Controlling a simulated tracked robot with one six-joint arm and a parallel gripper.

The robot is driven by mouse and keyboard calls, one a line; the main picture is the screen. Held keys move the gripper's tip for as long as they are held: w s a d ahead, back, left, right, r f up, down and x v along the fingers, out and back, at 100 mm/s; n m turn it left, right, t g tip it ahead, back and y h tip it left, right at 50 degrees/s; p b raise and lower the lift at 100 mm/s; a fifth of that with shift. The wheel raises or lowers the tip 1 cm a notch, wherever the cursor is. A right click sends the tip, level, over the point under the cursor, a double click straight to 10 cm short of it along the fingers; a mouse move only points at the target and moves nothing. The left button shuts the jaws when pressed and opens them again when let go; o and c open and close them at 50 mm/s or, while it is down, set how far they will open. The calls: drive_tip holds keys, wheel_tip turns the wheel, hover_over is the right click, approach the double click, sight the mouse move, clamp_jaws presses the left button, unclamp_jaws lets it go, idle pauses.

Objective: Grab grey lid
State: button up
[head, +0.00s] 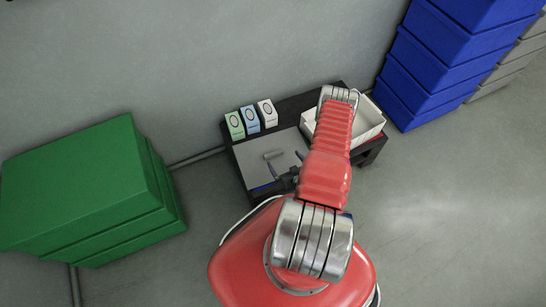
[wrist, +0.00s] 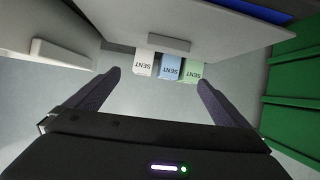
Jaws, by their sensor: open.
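The grey lid (head: 250,152) looks like the flat grey panel with a bar handle (head: 272,155), lying on the dark low table. In the wrist view the grey panel (wrist: 145,18) fills the upper middle, with its pale bar (wrist: 155,41) towards the boxes. My gripper (wrist: 158,78) is open and empty, its two dark fingers spread wide below the panel in that picture. In the head view my gripper (head: 284,164) is low over the panel, partly hidden by my red arm. I cannot tell its exact height.
Green (head: 234,124), blue (head: 250,119) and white (head: 268,113) small boxes stand at the table's back left. A white tray (head: 370,132) is on the table's right. Green crates (head: 90,185) stand left, blue crates (head: 440,60) right. The floor at lower right is clear.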

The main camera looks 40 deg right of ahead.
drive_tip(key=shift+m+h, duration=0.3)
drive_tip(key=shift+m, duration=0.2)
drive_tip(key=s+a+f, duration=0.1)
drive_tip(key=s+a, duration=0.1)
drive_tip(key=s+a+f, duration=0.1)
drive_tip(key=s, duration=0.1)
drive_tip(key=shift+a+f, duration=0.15)
drive_tip(key=shift+f, duration=0.15)
drive_tip(key=shift+w, duration=0.1)
approach(274, 154)
drive_tip(key=shift+x, duration=1.4)
drive_tip(key=shift+f, duration=0.15)
drive_tip(key=shift+x, duration=2.5)
drive_tip(key=shift+c, duration=0.5)
drive_tip(key=c, duration=1.2)
